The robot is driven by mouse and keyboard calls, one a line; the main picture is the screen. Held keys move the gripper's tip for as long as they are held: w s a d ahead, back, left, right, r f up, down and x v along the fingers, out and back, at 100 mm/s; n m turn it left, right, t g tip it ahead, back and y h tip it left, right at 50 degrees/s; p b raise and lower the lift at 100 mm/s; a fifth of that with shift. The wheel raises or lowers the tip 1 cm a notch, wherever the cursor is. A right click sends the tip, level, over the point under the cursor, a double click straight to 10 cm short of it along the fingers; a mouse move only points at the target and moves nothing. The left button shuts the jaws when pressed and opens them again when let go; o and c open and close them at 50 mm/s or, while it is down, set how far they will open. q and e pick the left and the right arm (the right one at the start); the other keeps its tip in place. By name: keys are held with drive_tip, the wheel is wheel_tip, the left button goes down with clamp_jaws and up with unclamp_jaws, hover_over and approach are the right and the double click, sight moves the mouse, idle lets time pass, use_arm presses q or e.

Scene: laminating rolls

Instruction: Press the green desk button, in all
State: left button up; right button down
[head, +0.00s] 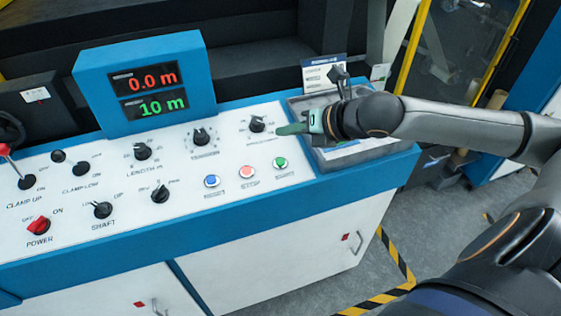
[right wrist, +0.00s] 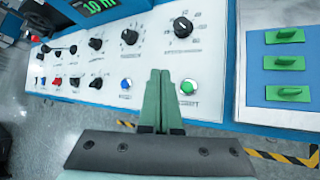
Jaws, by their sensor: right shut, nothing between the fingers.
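The green button (head: 280,163) is the rightmost of three push buttons at the front right of the white control panel (head: 228,187). My right gripper (head: 290,129) is shut and empty; in the head view its fingertips are above the green button in the picture and apart from it. In the right wrist view the shut green fingers (right wrist: 160,78) point over the panel, and the green button (right wrist: 187,88) shows just right of them. The blue button (right wrist: 126,84) is left of the fingers, and they hide the red button. My left gripper is out of view.
The pink-red button (head: 247,172) and blue button (head: 212,181) sit left of the green one. Several black knobs, such as the one at the top right (head: 257,124), stand up nearby. A blue display box (head: 190,70) reads 0.0 m and 10 m. A grey tray (head: 298,105) lies under my right arm.

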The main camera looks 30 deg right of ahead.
drive_tip(key=b, duration=0.6)
hover_over(280, 162)
drive_tip(key=s, duration=0.2)
wheel_tip(280, 162, down, 6)
drive_tip(key=shift+s+d, duration=0.1)
drive_tip(key=shift+s, duration=0.05)
drive_tip(key=shift+w+f, duration=0.25)
drive_tip(key=shift+f, duration=0.85)
drive_tip(key=shift+f, duration=0.15)
drive_tip(key=shift+f, duration=0.15)
drive_tip(key=shift+w+f, duration=0.1)
